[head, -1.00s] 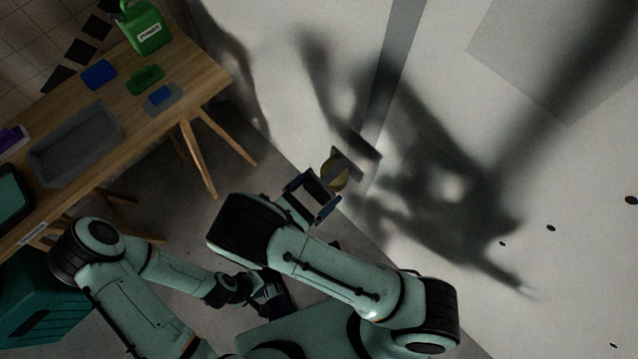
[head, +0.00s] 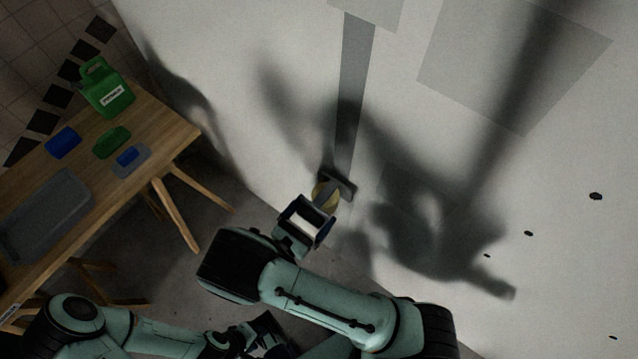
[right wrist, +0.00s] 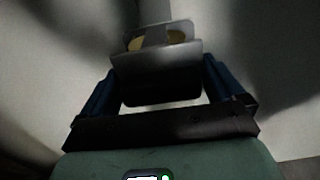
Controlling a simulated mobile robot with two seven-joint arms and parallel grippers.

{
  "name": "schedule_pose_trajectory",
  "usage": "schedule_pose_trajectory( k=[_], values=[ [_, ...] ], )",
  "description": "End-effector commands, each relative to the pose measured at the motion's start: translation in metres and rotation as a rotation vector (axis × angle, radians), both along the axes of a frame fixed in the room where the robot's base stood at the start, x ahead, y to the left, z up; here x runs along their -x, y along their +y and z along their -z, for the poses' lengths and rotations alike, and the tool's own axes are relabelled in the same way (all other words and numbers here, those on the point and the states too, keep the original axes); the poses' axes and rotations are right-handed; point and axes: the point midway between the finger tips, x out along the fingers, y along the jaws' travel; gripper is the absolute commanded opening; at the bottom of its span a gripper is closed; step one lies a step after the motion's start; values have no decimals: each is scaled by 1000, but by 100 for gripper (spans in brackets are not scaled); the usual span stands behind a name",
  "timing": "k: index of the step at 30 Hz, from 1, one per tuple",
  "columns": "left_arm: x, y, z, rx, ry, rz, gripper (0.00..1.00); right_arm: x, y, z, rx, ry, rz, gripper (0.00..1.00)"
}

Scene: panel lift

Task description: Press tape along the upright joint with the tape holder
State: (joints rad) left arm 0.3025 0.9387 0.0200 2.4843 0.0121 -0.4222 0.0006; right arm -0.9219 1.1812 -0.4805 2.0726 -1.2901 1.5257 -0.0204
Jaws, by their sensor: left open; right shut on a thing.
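The upright joint shows in the head view as a straight grey band (head: 355,75) on the pale wall; I cannot tell whether tape covers it. The tape holder, a dark plate with a yellow roll (head: 325,194), is at the band's lower end, on or very near the wall. My right gripper (head: 312,212) is shut on the holder. In the right wrist view the holder (right wrist: 155,80) sits between the blue fingers, with the yellow roll behind its grey plate. My left gripper (head: 262,338) is open and low, away from the wall, partly hidden by my right arm.
A wooden table (head: 165,135) at the left carries a green canister (head: 106,90), a grey tray (head: 45,215) and small blue and green items. The pale wall (head: 560,180) has small dark spots and broad shadows of my arm. Floor shows between table and wall.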

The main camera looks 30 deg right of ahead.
Motion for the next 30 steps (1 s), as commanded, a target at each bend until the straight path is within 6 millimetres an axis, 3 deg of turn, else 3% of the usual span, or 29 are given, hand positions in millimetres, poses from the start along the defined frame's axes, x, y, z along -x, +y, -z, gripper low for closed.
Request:
schedule_pose_trajectory(
  k=[30],
  values=[
    [-1, 0, -6, 0, -2, 0, 43, -2, -5, -1, 2, -1, 1, 64]
  ],
)
